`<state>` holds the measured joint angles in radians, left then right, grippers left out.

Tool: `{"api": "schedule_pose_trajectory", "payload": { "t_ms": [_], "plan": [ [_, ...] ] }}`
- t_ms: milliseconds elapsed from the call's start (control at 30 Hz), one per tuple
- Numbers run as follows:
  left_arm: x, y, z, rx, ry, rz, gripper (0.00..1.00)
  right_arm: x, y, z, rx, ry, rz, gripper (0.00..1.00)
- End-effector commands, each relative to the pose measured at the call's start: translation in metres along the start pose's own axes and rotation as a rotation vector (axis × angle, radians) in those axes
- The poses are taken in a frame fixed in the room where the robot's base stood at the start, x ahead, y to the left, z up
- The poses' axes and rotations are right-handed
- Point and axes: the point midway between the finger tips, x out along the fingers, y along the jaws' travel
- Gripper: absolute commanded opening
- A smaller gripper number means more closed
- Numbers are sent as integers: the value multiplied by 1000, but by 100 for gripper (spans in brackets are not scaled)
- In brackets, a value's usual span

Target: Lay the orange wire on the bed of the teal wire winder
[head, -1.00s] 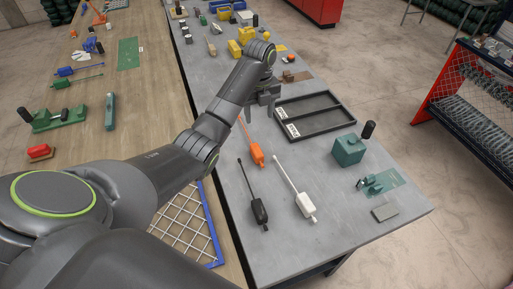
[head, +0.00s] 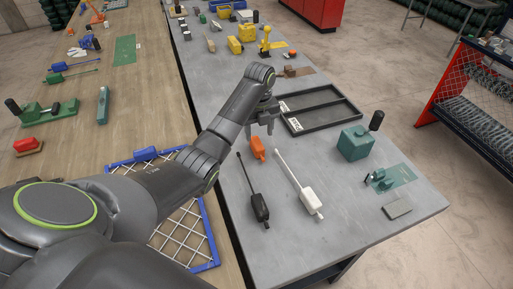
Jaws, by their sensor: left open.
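The orange wire (head: 258,148) lies on the grey table, its thick orange end showing. The thin part is hidden behind my left gripper. My left gripper (head: 262,131) is open, fingers pointing down, just above and behind that orange end. It looks empty; I cannot tell whether it touches the wire. A teal block with a black-knobbed handle (head: 354,144) stands to the right on the same table. A smaller teal device on a flat plate (head: 383,180) lies in front of it. I cannot tell for certain which is the winder. My right gripper is not in view.
A black two-part tray (head: 325,110) lies behind the teal block. A black-handled tool (head: 260,206) and a white-handled tool (head: 310,200) lie in front of the orange wire. A grey block (head: 397,208) is near the right edge. A blue-framed mesh (head: 208,225) lies on the wooden table.

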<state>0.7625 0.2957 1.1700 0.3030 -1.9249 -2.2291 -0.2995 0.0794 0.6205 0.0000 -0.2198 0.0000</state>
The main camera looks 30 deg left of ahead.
Motion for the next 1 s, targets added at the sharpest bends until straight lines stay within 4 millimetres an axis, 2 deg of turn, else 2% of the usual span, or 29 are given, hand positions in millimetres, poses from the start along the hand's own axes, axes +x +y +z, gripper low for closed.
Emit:
{"api": "schedule_pose_trajectory", "payload": {
  "t_ms": [200, 333, 467, 667, 1000],
  "plan": [
    [26, 8, 2, -2, 3, 5, 55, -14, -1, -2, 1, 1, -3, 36],
    [45, 8, 2, 0, 2, 3, 55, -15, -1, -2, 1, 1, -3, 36],
    [52, 8, 3, 1, 0, 1, 55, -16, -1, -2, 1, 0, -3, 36],
    [53, 8, 3, 1, 0, 1, 53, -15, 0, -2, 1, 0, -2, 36],
    [52, 8, 3, 0, 0, 1, 9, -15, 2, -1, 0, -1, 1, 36]
  ]
}}
